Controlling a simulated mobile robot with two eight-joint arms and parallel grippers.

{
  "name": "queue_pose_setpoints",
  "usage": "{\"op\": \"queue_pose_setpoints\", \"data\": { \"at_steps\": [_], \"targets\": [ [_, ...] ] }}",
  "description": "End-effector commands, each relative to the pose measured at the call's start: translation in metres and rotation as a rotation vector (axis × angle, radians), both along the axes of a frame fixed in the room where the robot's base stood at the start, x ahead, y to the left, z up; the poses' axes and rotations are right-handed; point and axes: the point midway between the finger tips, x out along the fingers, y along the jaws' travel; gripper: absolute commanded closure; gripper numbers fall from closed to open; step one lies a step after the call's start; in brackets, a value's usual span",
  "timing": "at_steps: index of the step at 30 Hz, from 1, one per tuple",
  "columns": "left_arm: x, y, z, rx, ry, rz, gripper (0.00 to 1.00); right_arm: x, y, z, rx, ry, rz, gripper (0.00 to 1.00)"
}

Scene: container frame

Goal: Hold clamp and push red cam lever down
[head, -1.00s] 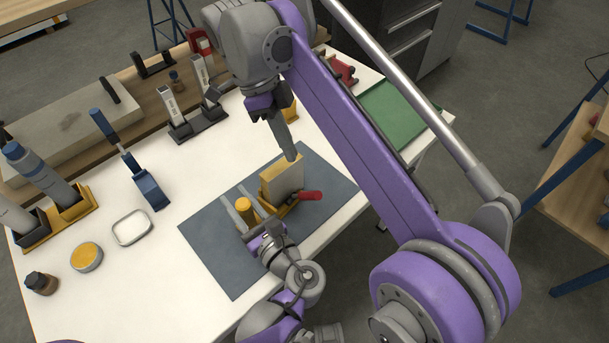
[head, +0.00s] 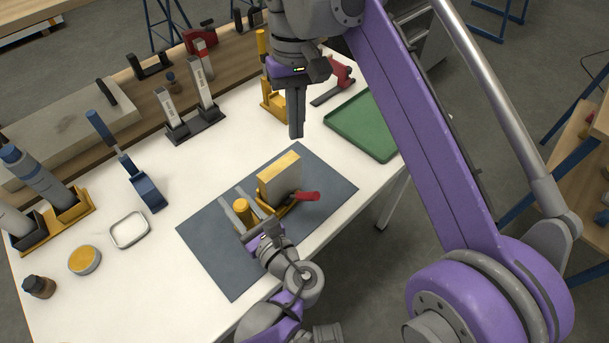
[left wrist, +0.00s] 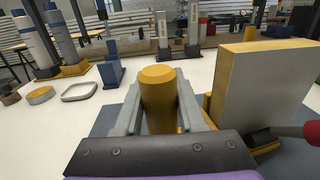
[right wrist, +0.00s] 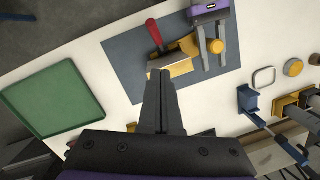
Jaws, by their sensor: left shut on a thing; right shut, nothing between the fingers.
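The yellow clamp (head: 287,208) stands on the dark mat with a yellow-topped block (head: 279,178) in it. Its red cam lever (head: 308,196) sticks out to the right in the head view; it also shows in the left wrist view (left wrist: 313,133) and the right wrist view (right wrist: 154,33). My left gripper (head: 243,212) is shut on the clamp's round yellow post (left wrist: 159,95), one grey finger on each side. My right gripper (head: 296,135) is shut and empty, fingers pointing down, above the table behind the block and apart from the lever.
The dark mat (head: 215,260) lies under the clamp. A green tray (head: 365,125) lies at the table's right edge. Grey clamps (head: 185,125), a blue clamp (head: 145,190), a white dish (head: 130,230) and a tin (head: 85,260) stand to the left.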

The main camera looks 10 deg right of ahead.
Motion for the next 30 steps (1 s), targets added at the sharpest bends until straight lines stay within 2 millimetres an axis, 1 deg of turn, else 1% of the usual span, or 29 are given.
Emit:
{"op": "queue_pose_setpoints", "data": {
  "at_steps": [1, 4, 6, 10, 14, 23, 26, 30],
  "targets": [
    [0.0, 0.0, 0.0, 0.0, 0.001, 0.0, 1.0, 0.001, -0.002, 0.002, 0.022, -0.012, 0.075, 1.0],
    [0.0, 0.0, 0.0, 0.0, 0.001, 0.0, 1.0, 0.002, -0.003, 0.006, 0.062, -0.033, 0.218, 1.0],
    [0.0, 0.0, 0.0, 0.0, 0.001, 0.0, 1.0, 0.002, -0.004, 0.008, 0.083, -0.046, 0.294, 1.0],
    [0.0, 0.0, 0.0, 0.0, 0.001, 0.0, 1.0, 0.003, -0.005, 0.01, 0.103, -0.062, 0.379, 1.0],
    [0.0, 0.0, 0.0, 0.0, 0.001, 0.0, 1.0, 0.003, -0.005, 0.011, 0.109, -0.066, 0.407, 1.0],
    [0.0, 0.0, 0.0, 0.0, 0.001, 0.0, 1.0, 0.003, -0.005, 0.01, 0.109, -0.065, 0.407, 1.0],
    [0.0, 0.0, 0.0, 0.0, 0.001, 0.0, 1.0, 0.002, -0.004, 0.005, 0.109, -0.065, 0.407, 1.0],
    [0.0, 0.0, 0.0, 0.0, 0.001, 0.0, 1.0, 0.0, -0.003, -0.01, 0.109, -0.065, 0.407, 1.0]
  ]
}}
